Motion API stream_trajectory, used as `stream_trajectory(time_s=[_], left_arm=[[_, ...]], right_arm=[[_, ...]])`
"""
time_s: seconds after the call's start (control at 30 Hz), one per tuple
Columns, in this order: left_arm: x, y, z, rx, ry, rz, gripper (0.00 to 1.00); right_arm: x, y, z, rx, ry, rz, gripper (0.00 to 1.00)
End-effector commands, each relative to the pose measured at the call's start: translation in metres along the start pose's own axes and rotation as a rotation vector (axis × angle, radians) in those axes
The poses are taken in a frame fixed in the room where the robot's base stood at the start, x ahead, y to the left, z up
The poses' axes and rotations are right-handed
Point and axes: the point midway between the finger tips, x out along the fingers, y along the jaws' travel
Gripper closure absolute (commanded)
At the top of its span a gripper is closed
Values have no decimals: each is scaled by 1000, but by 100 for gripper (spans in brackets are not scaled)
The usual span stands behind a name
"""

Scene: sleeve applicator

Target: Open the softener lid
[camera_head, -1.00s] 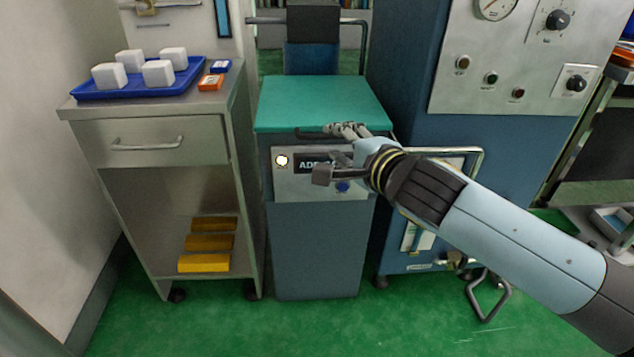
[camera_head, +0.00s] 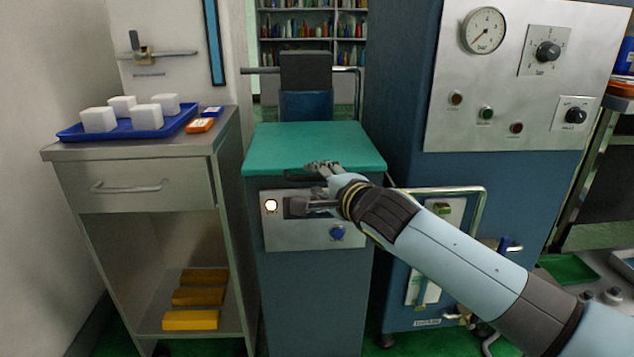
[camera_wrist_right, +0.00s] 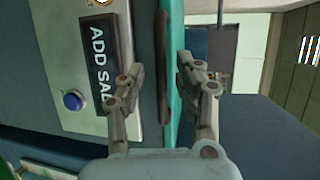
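The softener is a blue-grey cabinet (camera_head: 308,300) with a flat green lid (camera_head: 315,145), which is down. A dark handle (camera_head: 295,177) runs along the lid's front edge and shows in the wrist view (camera_wrist_right: 164,75). My right gripper (camera_head: 304,186) is at this front edge. In the right wrist view its two fingers (camera_wrist_right: 160,75) are apart, one on each side of the handle and lid edge. The head view shows one finger above the lid's front and the other before the front panel (camera_head: 290,236), partly covering its label. My left gripper is not in view.
A metal cart (camera_head: 135,180) with a blue tray (camera_head: 75,135) of white blocks (camera_head: 99,120) stands to the left. A tall blue machine (camera_head: 405,110) with gauge and knobs stands close on the right, a metal rail (camera_head: 440,190) jutting from its front. A bar-backed chair stands behind the lid.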

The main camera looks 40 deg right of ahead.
Motion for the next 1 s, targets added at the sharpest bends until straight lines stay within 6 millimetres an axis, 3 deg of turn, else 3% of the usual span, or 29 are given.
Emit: stream_trajectory(time_s=[0.13,0.4,0.67,1.0], left_arm=[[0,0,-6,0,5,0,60],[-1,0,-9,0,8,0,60],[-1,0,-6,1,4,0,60],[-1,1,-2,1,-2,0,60]], right_arm=[[10,0,0,0,0,0,66],[11,0,0,0,-1,0,66],[11,0,0,0,0,0,100],[11,1,0,0,0,2,100]])
